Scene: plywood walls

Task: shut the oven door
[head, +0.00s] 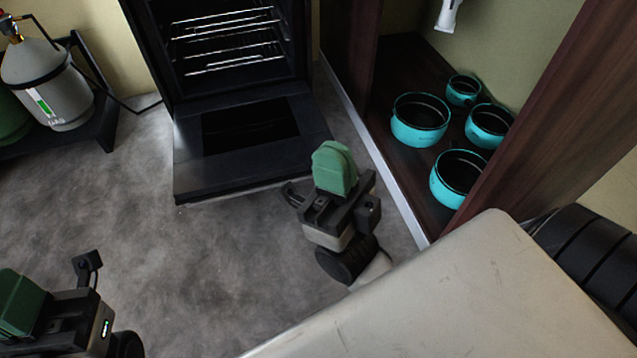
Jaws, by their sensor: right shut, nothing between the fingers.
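The black oven (153,45) stands at the top of the head view, with its wire racks (228,38) showing inside. Its oven door (190,155) is folded down, wide open, with a dark glass pane in the middle. My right gripper (335,168), with green fingers, is shut and empty. It appears just in front of the door's right front corner; I cannot tell whether it touches the door. My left gripper (18,303) is at the lower left, partly cut off by the frame, well apart from the door; its jaw state is not clear.
Several turquoise pots (420,120) stand inside a dark wood cabinet (400,75) right of the oven. A grey gas cylinder (40,75) stands on a black rack (103,125) at the left. The grey floor (190,270) before the door is clear.

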